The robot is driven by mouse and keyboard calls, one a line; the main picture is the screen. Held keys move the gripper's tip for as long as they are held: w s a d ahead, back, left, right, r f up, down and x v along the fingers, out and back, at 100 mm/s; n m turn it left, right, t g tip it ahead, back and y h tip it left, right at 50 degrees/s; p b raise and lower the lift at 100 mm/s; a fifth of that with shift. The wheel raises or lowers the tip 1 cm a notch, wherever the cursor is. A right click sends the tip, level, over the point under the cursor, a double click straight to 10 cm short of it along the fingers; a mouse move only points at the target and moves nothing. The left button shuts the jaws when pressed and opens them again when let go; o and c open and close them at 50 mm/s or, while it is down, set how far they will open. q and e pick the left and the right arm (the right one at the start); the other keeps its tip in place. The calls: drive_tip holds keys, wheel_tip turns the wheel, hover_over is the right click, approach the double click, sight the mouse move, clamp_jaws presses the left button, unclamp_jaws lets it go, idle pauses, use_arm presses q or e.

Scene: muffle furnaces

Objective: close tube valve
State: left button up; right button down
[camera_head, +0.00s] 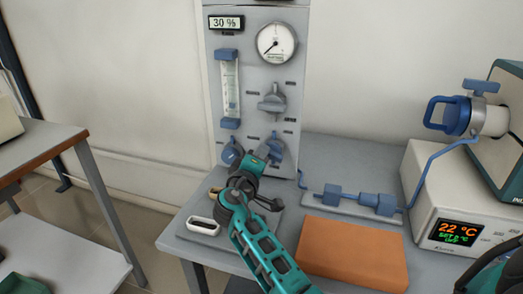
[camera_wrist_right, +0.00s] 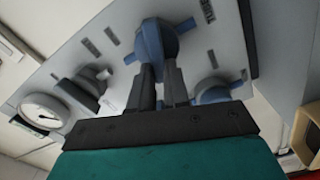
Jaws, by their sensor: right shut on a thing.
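The grey gas panel (camera_head: 222,110) stands at the back of the bench and carries two blue valve knobs side by side near its bottom. My right gripper (camera_head: 264,158) reaches up to the panel and is shut on the right blue valve knob (camera_head: 274,147). In the right wrist view, the two dark fingers (camera_wrist_right: 160,88) pinch this blue knob (camera_wrist_right: 156,42). The left blue knob (camera_head: 231,152) is free, and it also shows in the right wrist view (camera_wrist_right: 214,90). My left gripper is not in view.
Above are a grey knob (camera_head: 272,102), a flow tube (camera_head: 230,88) and a round gauge (camera_head: 277,43). An orange block (camera_head: 352,253) lies on the bench in front. A blue tube with fittings (camera_head: 333,192) runs right to the furnace unit (camera_head: 430,185).

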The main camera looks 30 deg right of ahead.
drive_tip(key=shift+w+f+n+p, duration=0.15)
drive_tip(key=shift+n+p, duration=0.3)
drive_tip(key=shift+n, duration=0.6)
drive_tip(key=shift+s+f+n+p, duration=0.1)
drive_tip(key=shift+n+p, duration=0.3)
drive_tip(key=shift+n, duration=0.65)
drive_tip(key=c, duration=1.1)
unclamp_jaws()
drive_tip(key=shift+f, duration=0.1)
